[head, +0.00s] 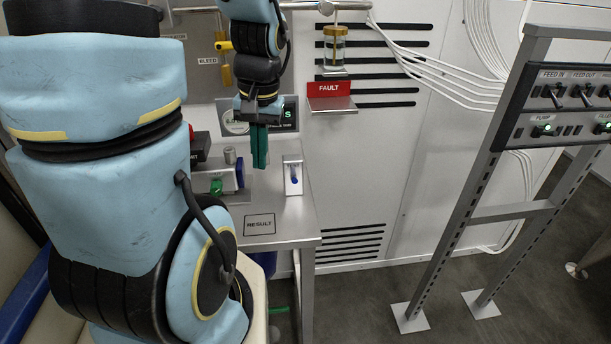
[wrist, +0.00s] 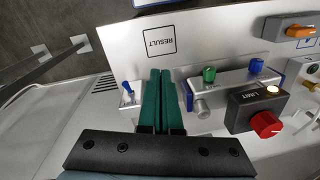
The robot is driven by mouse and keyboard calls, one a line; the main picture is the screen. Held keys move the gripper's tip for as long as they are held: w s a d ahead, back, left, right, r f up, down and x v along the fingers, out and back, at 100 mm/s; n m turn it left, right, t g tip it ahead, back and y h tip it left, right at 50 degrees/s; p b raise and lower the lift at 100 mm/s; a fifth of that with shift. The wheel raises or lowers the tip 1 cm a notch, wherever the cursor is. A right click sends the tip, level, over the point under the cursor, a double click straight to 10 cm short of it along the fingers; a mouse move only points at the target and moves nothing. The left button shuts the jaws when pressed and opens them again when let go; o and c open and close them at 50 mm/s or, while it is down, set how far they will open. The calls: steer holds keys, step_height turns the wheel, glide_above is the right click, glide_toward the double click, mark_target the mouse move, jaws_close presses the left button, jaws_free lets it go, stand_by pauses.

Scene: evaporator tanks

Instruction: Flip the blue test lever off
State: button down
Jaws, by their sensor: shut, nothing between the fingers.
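The blue test lever (head: 294,179) sits on a small pale plate (head: 292,161) near the right edge of the steel bench. In the wrist view the lever (wrist: 127,87) is small, just left of the fingers. My gripper (head: 261,166) points down with its green fingers together and empty. In the head view it is left of the lever plate, apart from it in the picture. In the wrist view the gripper (wrist: 161,72) covers part of the bench beside the plate. The height of the fingertips above the bench is hard to judge.
The RESULT square (head: 259,224) is bare. A red FAULT shelf (head: 331,91) hangs behind.

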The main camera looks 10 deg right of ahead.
steer(key=w+d+m+t+y+b, duration=0.2)
steer(key=d+m+t+y+b, duration=0.2)
steer(key=d, duration=1.5)
steer(key=t+y, duration=0.1)
steer(key=y, duration=0.1)
steer(key=shift+d+y, duration=0.2)
steer(key=shift+y, duration=0.1)
steer(key=shift+w+f, duration=0.1)
steer(key=p, duration=0.3)
glide_toward(296, 177)
steer(key=w+f, duration=0.2)
steer(key=w, duration=0.1)
steer(key=a+f, duration=0.1)
steer(key=a+f+p, duration=0.1)
steer(key=a, duration=0.1)
steer(key=shift+s+a+f, duration=0.15)
steer(key=shift+s+a, duration=0.05)
steer(key=shift+s, duration=0.05)
steer(key=shift+d+f, duration=0.1)
